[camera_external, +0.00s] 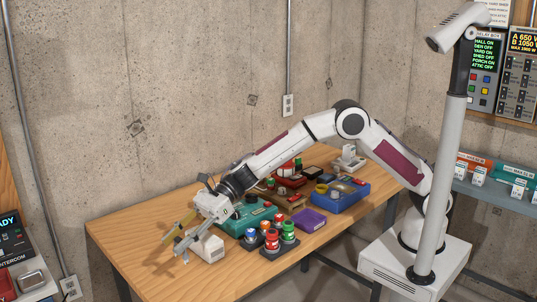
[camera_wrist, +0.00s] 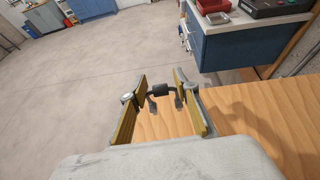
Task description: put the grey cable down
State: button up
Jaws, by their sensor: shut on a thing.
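My gripper (camera_external: 174,248) hangs over the left front part of the wooden table, with its fingers pointing down and left. In the wrist view my gripper (camera_wrist: 162,88) is shut on the grey cable (camera_wrist: 162,90). The cable is a short dark piece lying across between the fingertips, with two ends hanging down. The wooden table top (camera_wrist: 250,112) shows below and behind it.
A white box (camera_external: 208,248) stands right beside my gripper. Colored jars (camera_external: 272,240), a teal case (camera_external: 240,222), a purple box (camera_external: 308,220) and a blue tray (camera_external: 345,197) lie to the right. The table's left end (camera_external: 118,236) is bare.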

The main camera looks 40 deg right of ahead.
dwell(0.3)
jog(key=w+d+r+m+t+h, duration=0.1)
jog(key=w+d+r+m+t, duration=0.15)
jog(key=w+d, duration=0.75)
jog(key=w+d+r+m+t+h, duration=0.1)
jog(key=w+d+m+t, duration=0.4)
jog(key=d, duration=1)
jog(key=w+d+r+m+t+h, duration=0.2)
jog(key=w+d+t, duration=0.1)
jog(key=w+d, duration=0.75)
jog(key=s+d+f+m+t+h, duration=0.1)
jog(key=d+f+m+h, duration=0.1)
jog(key=d, duration=1.1)
jog(key=s+d+f+m+t+h, duration=0.1)
jog(key=d+m+h, duration=0.3)
jog(key=d, duration=1)
jog(key=s+d+f+m+t+h, duration=0.1)
jog(key=d+f+m+t+h, duration=0.1)
jog(key=d, duration=1.2)
notch_tip(320, 180, down, 2)
jog(key=shift+s+m+h, duration=0.35)
jog(key=shift+m+h, duration=0.2)
jog(key=shift+h, duration=0.15)
